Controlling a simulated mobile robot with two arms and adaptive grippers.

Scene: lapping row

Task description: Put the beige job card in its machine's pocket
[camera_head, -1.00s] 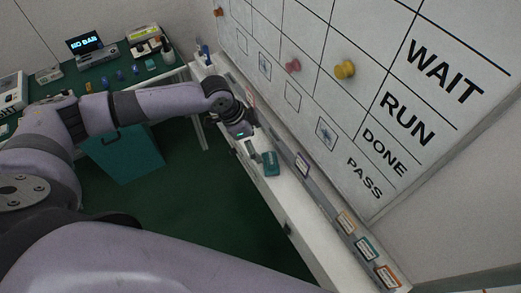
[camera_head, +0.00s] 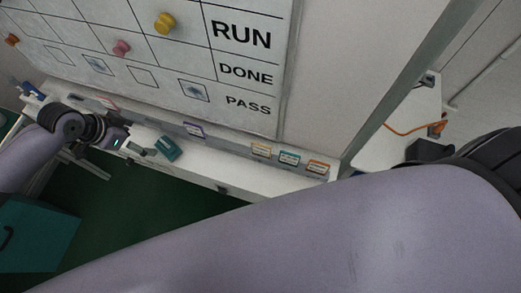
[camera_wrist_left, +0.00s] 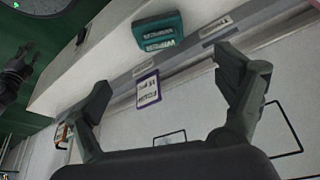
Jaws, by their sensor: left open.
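I cannot identify the machine's pocket.
A teal box (camera_head: 168,148) lies on the ledge (camera_head: 205,168) near the left gripper. The whiteboard (camera_head: 180,55) rises behind. A teal cabinet (camera_head: 40,235) stands at lower left.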

